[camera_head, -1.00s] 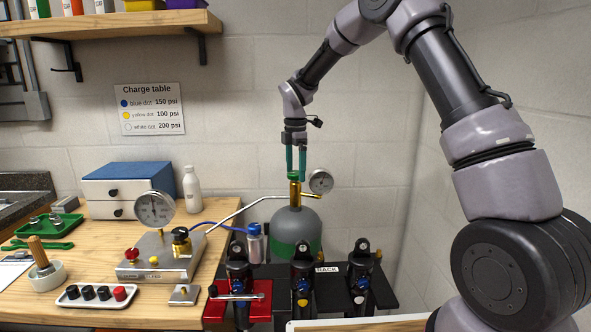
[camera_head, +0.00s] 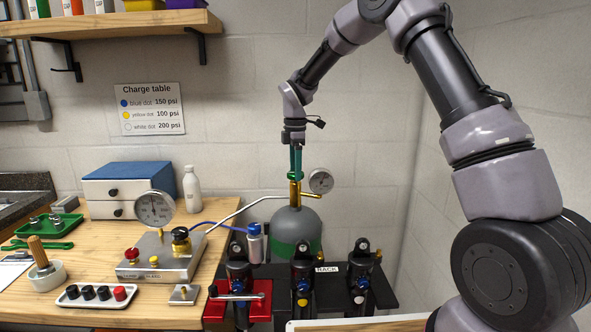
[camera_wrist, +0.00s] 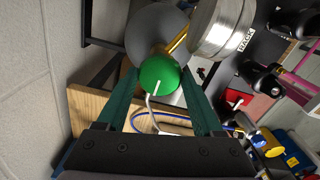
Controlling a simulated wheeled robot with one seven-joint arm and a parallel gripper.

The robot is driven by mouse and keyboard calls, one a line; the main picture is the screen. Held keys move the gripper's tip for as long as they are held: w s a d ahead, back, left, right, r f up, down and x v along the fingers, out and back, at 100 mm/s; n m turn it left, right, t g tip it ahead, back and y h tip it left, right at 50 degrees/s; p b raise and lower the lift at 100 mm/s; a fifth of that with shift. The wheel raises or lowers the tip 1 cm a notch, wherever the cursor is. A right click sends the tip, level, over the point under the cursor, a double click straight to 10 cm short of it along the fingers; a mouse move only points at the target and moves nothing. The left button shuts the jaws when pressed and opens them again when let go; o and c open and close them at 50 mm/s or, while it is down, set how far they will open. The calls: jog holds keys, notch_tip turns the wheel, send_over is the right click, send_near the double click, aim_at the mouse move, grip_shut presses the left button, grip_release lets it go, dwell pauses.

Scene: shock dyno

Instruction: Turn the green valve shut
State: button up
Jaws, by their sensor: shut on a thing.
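The green valve (camera_head: 295,177) is a small green knob on the brass stem on top of the grey and green gas cylinder (camera_head: 296,222). In the wrist view the valve is a round green cap (camera_wrist: 160,75) with a white line on its top. My gripper (camera_head: 296,170) comes straight down from above and is shut on the valve. Its two green fingers lie on either side of the cap in the wrist view. The fingers hide part of the knob in the head view.
A pressure gauge (camera_head: 320,181) sits right beside the stem. A silver hose (camera_head: 240,208) runs left to a charging block (camera_head: 160,257) on the wooden bench. Several shock absorbers (camera_head: 303,277) stand in a black rack in front of the cylinder. A wall lies behind.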

jog(key=m, duration=0.4)
jog(key=shift+m, duration=0.3)
jog(key=m, duration=0.4)
jog(key=shift+m, duration=0.3)
jog(key=m, duration=0.4)
jog(key=shift+m, duration=2.1)
jog(key=o, duration=1.4)
jog(key=shift+c, duration=0.2)
